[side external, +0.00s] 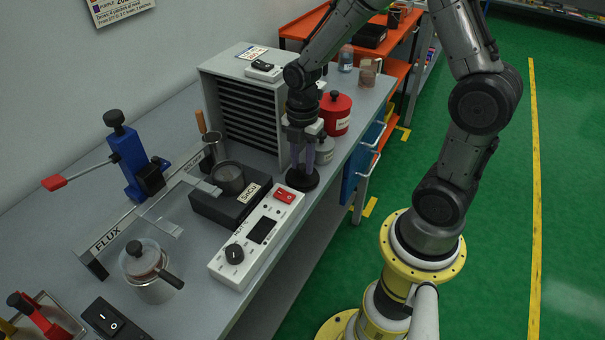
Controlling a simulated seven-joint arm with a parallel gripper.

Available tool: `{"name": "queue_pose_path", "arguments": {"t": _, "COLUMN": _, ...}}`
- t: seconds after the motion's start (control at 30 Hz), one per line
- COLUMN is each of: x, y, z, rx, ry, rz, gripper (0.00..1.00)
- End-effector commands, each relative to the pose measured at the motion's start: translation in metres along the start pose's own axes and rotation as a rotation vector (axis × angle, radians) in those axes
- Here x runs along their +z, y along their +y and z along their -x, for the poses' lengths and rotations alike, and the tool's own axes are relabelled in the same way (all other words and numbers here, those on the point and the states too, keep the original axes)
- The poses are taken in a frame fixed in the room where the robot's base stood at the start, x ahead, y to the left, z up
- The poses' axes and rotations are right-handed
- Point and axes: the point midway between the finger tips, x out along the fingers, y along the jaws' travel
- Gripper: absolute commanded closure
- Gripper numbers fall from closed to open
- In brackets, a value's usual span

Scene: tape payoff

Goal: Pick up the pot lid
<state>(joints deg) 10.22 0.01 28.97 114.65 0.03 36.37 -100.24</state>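A dark round disc (302,181), which looks like the pot lid, lies on the bench near its front edge, right of the SnCu solder pot (229,179). My gripper (302,168) points straight down over the disc, its two purple fingers reaching close to its top. A narrow gap shows between the fingers. Any knob on the disc is hidden by the fingers, and I cannot tell whether they touch it. The solder pot's top is a dark round opening on a black block. The flux pot (154,289) at the front left wears its own lid (143,258) with a black knob.
A white control box (257,236) with a red switch lies left of the disc. A blue clamp (130,160) stands at the left.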

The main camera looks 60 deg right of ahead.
Motion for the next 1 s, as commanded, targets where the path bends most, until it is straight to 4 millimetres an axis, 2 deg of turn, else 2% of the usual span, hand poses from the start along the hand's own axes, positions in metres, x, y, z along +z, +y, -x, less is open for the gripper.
{"name": "queue_pose_path", "arguments": {"t": 0.03, "x": 0.0, "y": 0.0, "z": 0.0, "rx": 0.0, "ry": 0.0, "rz": 0.0, "gripper": 0.9}}
{"name": "queue_pose_path", "arguments": {"t": 0.1, "x": 0.0, "y": 0.0, "z": 0.0, "rx": 0.0, "ry": 0.0, "rz": 0.0, "gripper": 1.0}}
{"name": "queue_pose_path", "arguments": {"t": 0.47, "x": 0.0, "y": 0.0, "z": 0.001, "rx": 0.001, "ry": 0.0, "rz": 0.0, "gripper": 1.0}}
{"name": "queue_pose_path", "arguments": {"t": 0.63, "x": 0.0, "y": 0.001, "z": 0.007, "rx": 0.004, "ry": -0.001, "rz": 0.0, "gripper": 1.0}}
{"name": "queue_pose_path", "arguments": {"t": 0.83, "x": 0.0, "y": 0.001, "z": 0.033, "rx": 0.007, "ry": -0.002, "rz": 0.0, "gripper": 1.0}}
{"name": "queue_pose_path", "arguments": {"t": 1.0, "x": -0.005, "y": -0.028, "z": 0.068, "rx": 0.01, "ry": -0.002, "rz": 0.0, "gripper": 1.0}}
